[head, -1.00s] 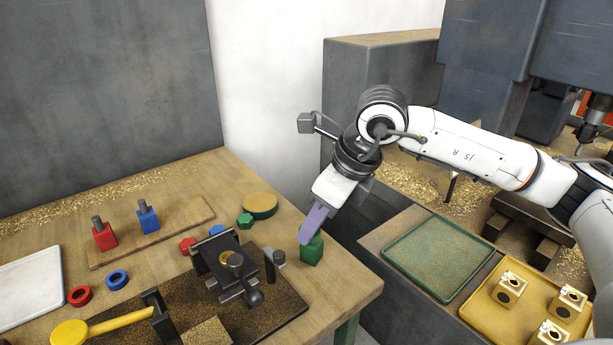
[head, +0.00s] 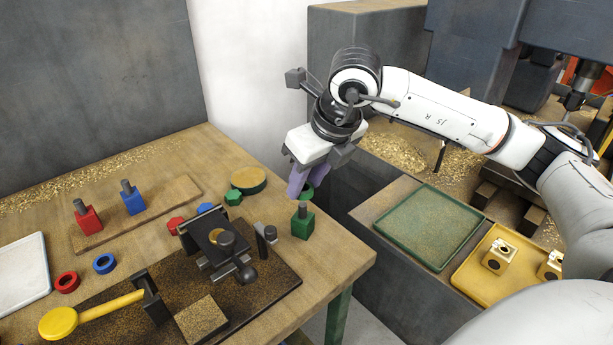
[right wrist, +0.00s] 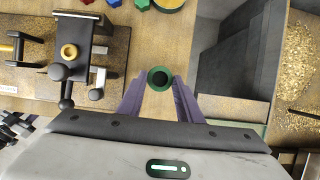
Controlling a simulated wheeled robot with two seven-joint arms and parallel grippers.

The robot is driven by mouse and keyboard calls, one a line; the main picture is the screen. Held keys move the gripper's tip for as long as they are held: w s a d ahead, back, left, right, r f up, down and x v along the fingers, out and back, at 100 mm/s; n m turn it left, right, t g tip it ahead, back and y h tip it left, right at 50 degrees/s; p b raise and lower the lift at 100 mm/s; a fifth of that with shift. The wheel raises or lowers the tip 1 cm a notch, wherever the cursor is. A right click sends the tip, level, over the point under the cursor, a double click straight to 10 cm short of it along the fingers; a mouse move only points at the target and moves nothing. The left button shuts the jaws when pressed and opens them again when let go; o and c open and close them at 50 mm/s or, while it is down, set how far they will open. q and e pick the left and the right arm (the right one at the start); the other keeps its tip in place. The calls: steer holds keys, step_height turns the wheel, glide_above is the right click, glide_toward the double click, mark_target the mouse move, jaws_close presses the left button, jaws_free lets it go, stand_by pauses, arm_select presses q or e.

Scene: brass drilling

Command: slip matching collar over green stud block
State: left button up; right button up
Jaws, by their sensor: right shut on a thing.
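The green stud block (head: 302,225) stands upright near the table's right edge, with its dark stud bare on top. My right gripper (head: 305,186) is shut on a green collar (head: 308,193), held just behind and above the block in the head view. A finger partly hides the collar there. In the right wrist view the collar (right wrist: 158,78) shows as a green ring with a dark centre between the purple fingertips. Collar and block look apart. My left gripper is not clearly in view.
A black clamp fixture (head: 222,245) stands left of the green block. A red stud block (head: 87,219) and a blue one (head: 133,202) stand on a board. A red collar (head: 67,282) and a blue collar (head: 104,264) lie in front. A green tray (head: 432,225) is at right.

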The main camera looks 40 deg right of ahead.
mark_target(309, 192)
steer(key=shift+f+b, duration=0.4)
steer(key=shift+f, duration=0.5)
steer(key=shift+f+b, duration=1.1)
steer(key=shift+f, duration=0.05)
steer(key=o, duration=1.2)
steer(key=v, duration=1)
steer(key=shift+r, duration=0.2)
